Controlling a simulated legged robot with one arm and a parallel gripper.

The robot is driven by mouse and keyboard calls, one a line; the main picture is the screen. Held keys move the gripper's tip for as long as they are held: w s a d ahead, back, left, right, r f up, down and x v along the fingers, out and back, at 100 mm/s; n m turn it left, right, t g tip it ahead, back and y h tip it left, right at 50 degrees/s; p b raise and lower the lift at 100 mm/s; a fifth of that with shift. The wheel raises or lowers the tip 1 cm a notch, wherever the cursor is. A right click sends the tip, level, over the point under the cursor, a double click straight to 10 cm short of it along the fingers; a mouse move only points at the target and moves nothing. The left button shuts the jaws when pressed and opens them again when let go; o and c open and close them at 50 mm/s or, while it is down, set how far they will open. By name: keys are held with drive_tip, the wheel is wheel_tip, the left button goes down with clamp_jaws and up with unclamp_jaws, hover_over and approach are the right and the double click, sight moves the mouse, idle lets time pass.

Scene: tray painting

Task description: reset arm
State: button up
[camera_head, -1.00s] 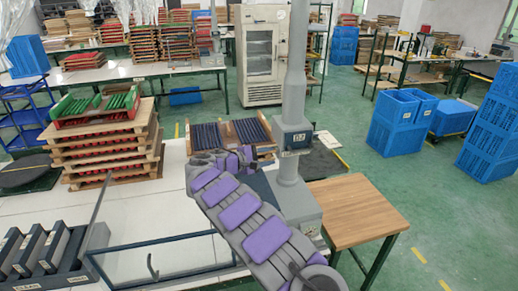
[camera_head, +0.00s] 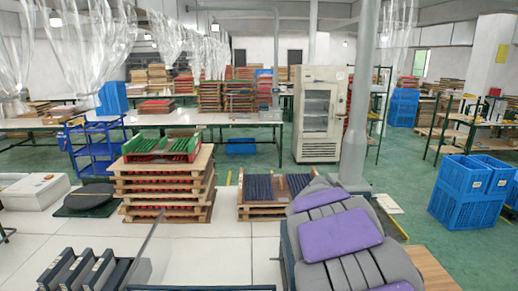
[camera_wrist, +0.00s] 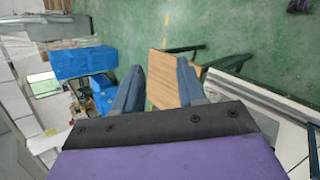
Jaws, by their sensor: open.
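My arm, grey with purple pads, fills the lower right of the head view. My gripper (camera_wrist: 160,88) shows in the wrist view with its two blue-grey fingers apart and nothing between them. Beyond the fingers is a wooden tabletop (camera_wrist: 163,85), with green floor around it. The gripper's fingers do not show in the head view.
A pallet stack (camera_head: 168,190) with red and green trays stands left of centre. A tray of dark rods (camera_head: 262,190) lies right of it. A grey post (camera_head: 360,110) rises behind my arm. Blue crates (camera_head: 468,195) stand at right on open green floor (camera_head: 405,170).

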drive_tip(key=s+a+f+m+y, duration=0.1)
drive_tip(key=s+a+f+y, duration=0.2)
drive_tip(key=s, duration=0.6)
drive_tip(key=s+a+f+m+y+b, duration=0.1)
drive_tip(key=s+a+f+y, duration=0.2)
drive_tip(key=s+a, duration=0.5)
drive_tip(key=s+a+f+m+y+b, duration=0.1)
drive_tip(key=s+a+f+y, duration=0.2)
drive_tip(key=s+a, duration=0.3)
drive_tip(key=s, duration=0.5)
drive_tip(key=shift+s+f, duration=0.25)
drive_tip(key=shift+s, duration=0.05)
drive_tip(key=shift+c, duration=0.6)
drive_tip(key=shift+d, duration=0.1)
